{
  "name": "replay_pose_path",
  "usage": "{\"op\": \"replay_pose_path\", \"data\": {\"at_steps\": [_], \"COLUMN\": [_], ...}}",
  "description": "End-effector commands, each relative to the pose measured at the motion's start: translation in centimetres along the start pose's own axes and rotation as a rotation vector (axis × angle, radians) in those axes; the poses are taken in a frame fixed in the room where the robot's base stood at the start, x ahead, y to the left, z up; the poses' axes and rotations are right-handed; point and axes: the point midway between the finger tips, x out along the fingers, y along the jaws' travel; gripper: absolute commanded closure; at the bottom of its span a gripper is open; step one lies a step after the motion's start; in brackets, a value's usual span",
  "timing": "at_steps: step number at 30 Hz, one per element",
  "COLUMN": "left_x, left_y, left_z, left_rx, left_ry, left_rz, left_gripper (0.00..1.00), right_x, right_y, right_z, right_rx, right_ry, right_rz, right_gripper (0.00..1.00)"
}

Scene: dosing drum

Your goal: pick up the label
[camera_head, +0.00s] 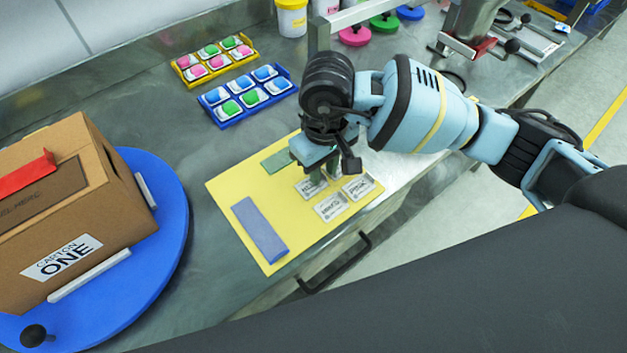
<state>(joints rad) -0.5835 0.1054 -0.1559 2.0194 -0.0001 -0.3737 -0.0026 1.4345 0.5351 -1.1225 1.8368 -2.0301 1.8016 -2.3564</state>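Several white labels with dark print lie on a yellow mat (225,195). One label (358,187) is at the right, one (331,206) is nearest the front, and one (311,188) is at the left of the group. Another is partly covered by my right gripper (320,177). This gripper points down at the labels from above, its fingertips over the back of the group. Its fingers are mostly hidden by its own body, so whether it is open or holds a label cannot be seen. My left gripper is out of view.
A blue strip (259,229) and a green piece (277,160) lie on the mat. A brown carton (75,215) stands on a blue turntable (172,215) at the left. Blue (226,121) and yellow (193,82) trays hold coloured items behind. The metal bench between is clear.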

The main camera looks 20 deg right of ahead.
Motion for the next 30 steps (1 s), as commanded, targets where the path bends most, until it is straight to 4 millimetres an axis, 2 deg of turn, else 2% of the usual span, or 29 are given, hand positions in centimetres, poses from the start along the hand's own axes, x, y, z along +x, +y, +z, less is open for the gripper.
{"op": "replay_pose_path", "data": {"at_steps": [1, 5, 6, 22, 26, 30], "left_x": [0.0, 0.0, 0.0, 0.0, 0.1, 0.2], "left_y": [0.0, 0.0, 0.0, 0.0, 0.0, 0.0], "left_z": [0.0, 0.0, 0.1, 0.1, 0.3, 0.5], "left_rx": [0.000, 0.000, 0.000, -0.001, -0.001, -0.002], "left_ry": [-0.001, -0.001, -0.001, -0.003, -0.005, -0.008], "left_rz": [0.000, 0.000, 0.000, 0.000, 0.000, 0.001], "left_gripper": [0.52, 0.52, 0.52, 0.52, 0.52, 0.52], "right_x": [0.0, 0.0, 0.0, -0.4, -1.4, -3.2], "right_y": [0.0, 0.0, 0.0, 0.0, 0.0, 0.0], "right_z": [0.0, 0.0, 0.0, -0.1, -0.1, -0.1], "right_rx": [0.000, 0.000, 0.000, 0.000, -0.001, -0.001], "right_ry": [0.000, 0.000, 0.000, 0.002, 0.003, 0.005], "right_rz": [0.000, 0.000, 0.000, 0.000, -0.001, -0.001], "right_gripper": [0.82, 0.99, 1.00, 1.00, 1.00, 1.00]}}
